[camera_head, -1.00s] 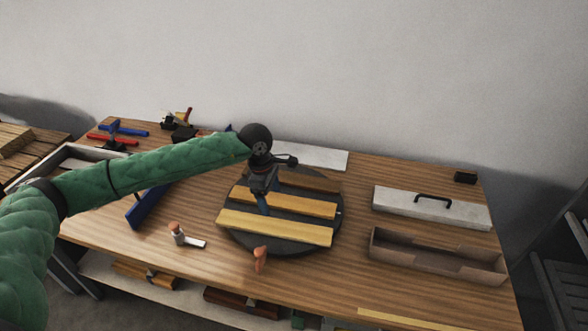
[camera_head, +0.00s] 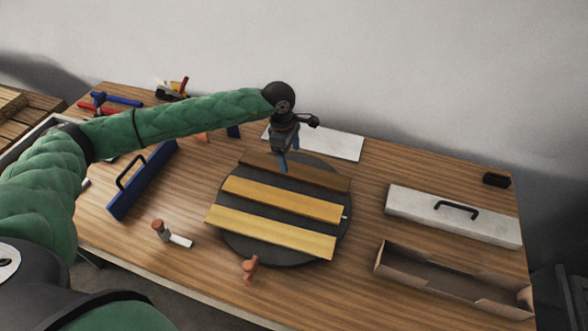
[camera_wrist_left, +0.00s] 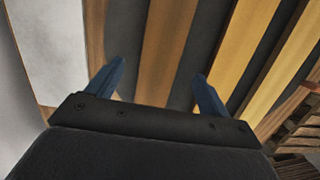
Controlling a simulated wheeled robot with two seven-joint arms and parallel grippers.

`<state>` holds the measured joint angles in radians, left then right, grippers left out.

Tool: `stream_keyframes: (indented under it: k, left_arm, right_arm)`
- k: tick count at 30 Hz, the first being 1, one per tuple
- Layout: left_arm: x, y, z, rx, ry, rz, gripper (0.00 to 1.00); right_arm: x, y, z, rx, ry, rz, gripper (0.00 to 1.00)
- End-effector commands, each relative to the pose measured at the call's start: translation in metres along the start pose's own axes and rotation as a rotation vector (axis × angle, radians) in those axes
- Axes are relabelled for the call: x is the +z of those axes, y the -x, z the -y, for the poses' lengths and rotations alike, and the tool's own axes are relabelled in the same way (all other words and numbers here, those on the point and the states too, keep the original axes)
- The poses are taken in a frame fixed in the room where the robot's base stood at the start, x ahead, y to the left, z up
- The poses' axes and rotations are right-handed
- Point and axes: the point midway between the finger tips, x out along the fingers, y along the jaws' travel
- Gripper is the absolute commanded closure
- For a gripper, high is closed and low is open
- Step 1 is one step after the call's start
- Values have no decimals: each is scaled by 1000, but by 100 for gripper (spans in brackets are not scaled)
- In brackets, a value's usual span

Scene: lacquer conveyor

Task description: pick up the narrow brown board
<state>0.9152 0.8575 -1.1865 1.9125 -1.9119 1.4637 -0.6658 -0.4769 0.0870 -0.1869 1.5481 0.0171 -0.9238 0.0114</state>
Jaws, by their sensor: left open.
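The narrow brown board (camera_head: 312,178) lies at the back of the dark round turntable (camera_head: 231,241), behind two yellow boards (camera_head: 280,200) (camera_head: 270,233). My left gripper (camera_head: 283,162) is open, pointing down at the left part of the brown board. In the left wrist view the brown board (camera_wrist_left: 165,45) runs between the two blue fingertips of the gripper (camera_wrist_left: 160,72), one on either side. The height of the fingers above the board is hard to tell. My right gripper is not in view.
A white panel (camera_head: 335,143) lies behind the turntable. A white lid with a black handle (camera_head: 450,215) and an open brown box (camera_head: 440,278) are at the right. A blue handled piece (camera_head: 142,180) stands left. A small brush-like tool (camera_head: 170,235) and an orange piece (camera_head: 250,268) lie in front.

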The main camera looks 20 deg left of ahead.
Motion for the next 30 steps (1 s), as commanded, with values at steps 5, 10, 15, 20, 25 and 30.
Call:
stream_keyframes:
  k: [5,10,15,20,25,30]
  left_arm:
    - [1,-16,1,-3,1,1,20]
    - [2,-41,0,-1,0,1,20]
    - [1,-50,0,-1,1,1,20]
    - [1,-49,0,-1,1,1,22]
    - [1,-49,0,-1,1,1,55]
    - [1,-49,0,0,1,1,75]
  right_arm:
    - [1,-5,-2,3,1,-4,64]
    - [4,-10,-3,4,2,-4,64]
    - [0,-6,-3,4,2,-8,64]
    - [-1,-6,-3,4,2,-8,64]
    - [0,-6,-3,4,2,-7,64]
    - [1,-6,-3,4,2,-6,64]
